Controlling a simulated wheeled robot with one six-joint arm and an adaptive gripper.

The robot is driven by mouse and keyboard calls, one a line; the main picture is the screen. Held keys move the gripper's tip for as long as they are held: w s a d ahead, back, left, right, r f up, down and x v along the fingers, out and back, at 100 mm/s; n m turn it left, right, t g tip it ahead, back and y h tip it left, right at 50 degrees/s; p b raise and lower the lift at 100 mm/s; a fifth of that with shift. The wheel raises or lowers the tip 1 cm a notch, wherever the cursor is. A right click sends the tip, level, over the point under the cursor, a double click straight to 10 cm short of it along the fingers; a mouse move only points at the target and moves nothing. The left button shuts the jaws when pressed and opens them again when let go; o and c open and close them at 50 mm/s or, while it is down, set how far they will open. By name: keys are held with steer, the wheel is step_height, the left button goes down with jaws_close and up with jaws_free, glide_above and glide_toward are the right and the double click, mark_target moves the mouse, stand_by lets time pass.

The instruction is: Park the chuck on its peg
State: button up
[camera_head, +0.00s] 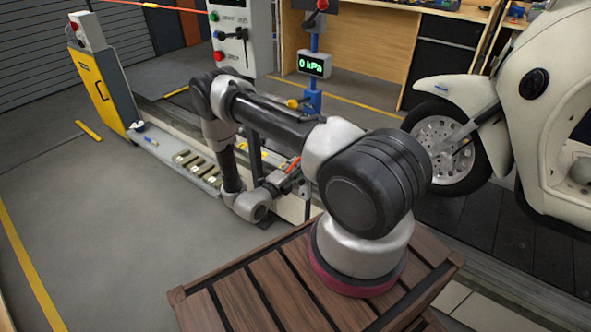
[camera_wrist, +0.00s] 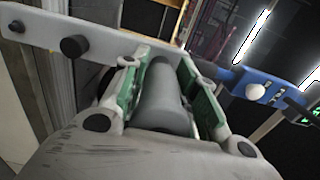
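My gripper (camera_wrist: 165,72) has a green-padded finger on each side of a grey cylinder (camera_wrist: 165,102), which I take to be the chuck. The pads lie close along both its sides and appear shut on it. A pale bracket plate (camera_wrist: 38,30) crosses the upper left of the wrist view, with a dark round peg (camera_wrist: 73,46) sticking out of it. The peg is bare and left of the gripper. In the head view my gripper (camera_head: 284,180) is low beside the conveyor, small and partly hidden by my arm; the chuck is not clear there.
A blue post (camera_head: 313,98) carries a display (camera_head: 314,64) reading 0 kPa. A white scooter (camera_head: 550,110) stands at right with its front wheel (camera_head: 450,148). A yellow cabinet (camera_head: 98,88) is at left. A blue part (camera_wrist: 262,90) is right of the gripper. Grey floor at left is clear.

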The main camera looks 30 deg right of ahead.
steer(key=o, duration=0.3)
steer(key=shift+a, duration=0.1)
